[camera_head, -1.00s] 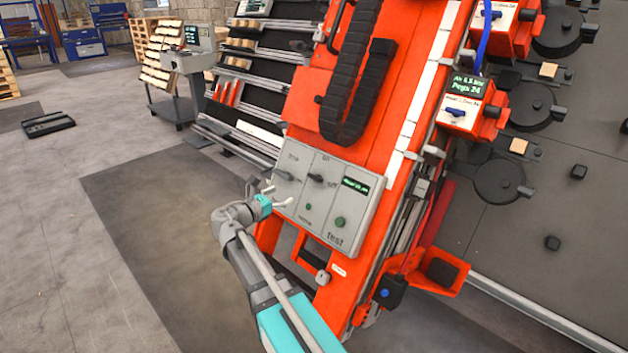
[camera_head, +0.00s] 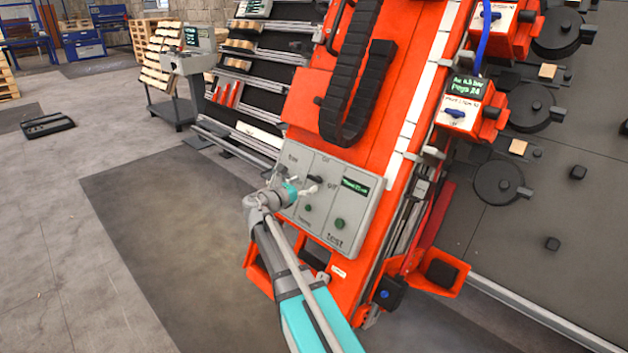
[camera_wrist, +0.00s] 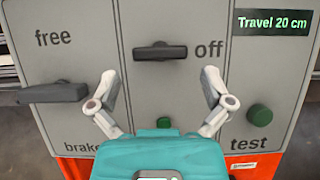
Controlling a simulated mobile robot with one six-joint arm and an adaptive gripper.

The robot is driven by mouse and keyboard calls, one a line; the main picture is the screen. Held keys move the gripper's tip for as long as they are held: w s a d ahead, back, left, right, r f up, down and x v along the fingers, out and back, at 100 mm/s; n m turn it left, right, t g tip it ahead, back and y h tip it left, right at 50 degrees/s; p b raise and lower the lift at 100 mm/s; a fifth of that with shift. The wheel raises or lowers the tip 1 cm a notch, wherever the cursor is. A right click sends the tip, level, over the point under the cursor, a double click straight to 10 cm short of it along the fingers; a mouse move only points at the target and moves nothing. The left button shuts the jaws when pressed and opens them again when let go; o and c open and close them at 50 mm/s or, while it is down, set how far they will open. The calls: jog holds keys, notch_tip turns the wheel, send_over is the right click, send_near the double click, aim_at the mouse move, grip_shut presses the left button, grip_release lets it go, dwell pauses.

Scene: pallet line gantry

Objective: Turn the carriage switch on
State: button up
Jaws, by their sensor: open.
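The carriage switch (camera_wrist: 160,52) is a dark bar knob in the middle of a grey control panel (camera_wrist: 217,20). Its bar lies level, with one end toward the "off" label on its right. It also shows in the head view (camera_head: 316,179), partly behind my gripper, where the label above it looks like "On". My gripper (camera_wrist: 159,77) is open and empty. Its two fingers are spread below the knob, one to each side, and seem apart from it. In the head view my gripper (camera_head: 303,189) is in front of the panel.
A dark lever (camera_wrist: 55,92) marked free and brake is at the left. A green test button (camera_wrist: 259,115) is at the right, under a display (camera_wrist: 272,22) reading "Travel 20 cm". A smaller green button (camera_wrist: 163,123) is just beyond my gripper body. The panel sits on an orange carriage (camera_head: 305,100).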

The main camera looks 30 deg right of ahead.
aim_at(314, 177)
jog(key=shift+x, duration=2.1)
jog(key=c, duration=1)
jog(key=shift+o, duration=0.2)
